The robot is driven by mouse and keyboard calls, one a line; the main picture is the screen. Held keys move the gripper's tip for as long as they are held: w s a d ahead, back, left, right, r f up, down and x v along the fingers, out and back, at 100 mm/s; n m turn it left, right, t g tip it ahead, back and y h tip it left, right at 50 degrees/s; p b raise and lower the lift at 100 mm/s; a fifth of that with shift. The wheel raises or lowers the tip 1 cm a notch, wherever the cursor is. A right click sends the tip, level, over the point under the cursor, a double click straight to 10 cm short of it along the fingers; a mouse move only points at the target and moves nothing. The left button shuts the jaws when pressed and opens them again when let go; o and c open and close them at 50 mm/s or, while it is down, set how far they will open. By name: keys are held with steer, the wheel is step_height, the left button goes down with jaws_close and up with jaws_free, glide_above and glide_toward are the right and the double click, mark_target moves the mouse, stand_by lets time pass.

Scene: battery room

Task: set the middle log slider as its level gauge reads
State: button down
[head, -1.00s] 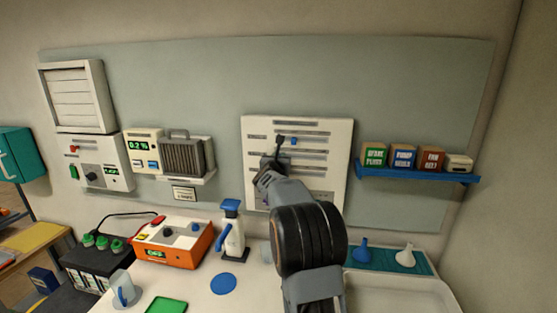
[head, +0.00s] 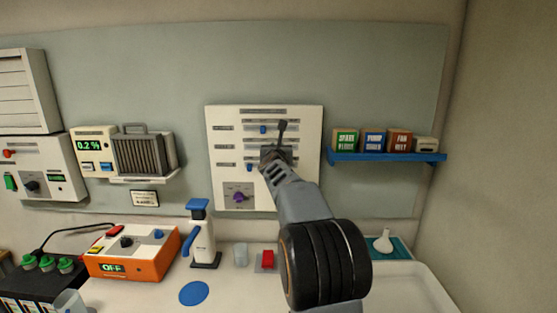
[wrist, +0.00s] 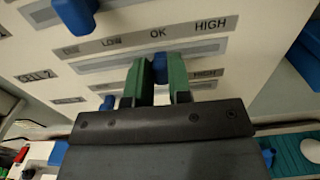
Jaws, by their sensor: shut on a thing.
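The white log panel (head: 222,140) hangs on the wall with rows of sliders. My gripper (wrist: 163,80) is shut on the blue middle slider knob (wrist: 160,62), with a green finger on each side. The strip above that slot reads LOW, OK, HIGH. The fingers hide most of the strip below, where HIGH shows at right. In the head view my gripper (head: 276,154) covers the middle knob. The top knob (head: 263,129) and bottom knob (head: 249,167) stand free. The black battery box (head: 35,280), with green caps and white gauge windows, is cut off at lower left; its levels are unreadable.
A purple dial (head: 238,197) sits low on the panel. A blue shelf (head: 388,157) with small boxes is to the right.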

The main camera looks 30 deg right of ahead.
stand_by(0.3)
steer(key=c, duration=1)
jaws_free()
steer(key=shift+d, duration=0.1)
steer(key=shift+c, duration=0.2)
steer(key=b+v, duration=0.2)
steer(key=v, duration=1.1)
steer(key=shift+s+a+b, duration=0.2)
steer(key=shift+s+b, duration=0.15)
steer(key=shift+b, duration=0.05)
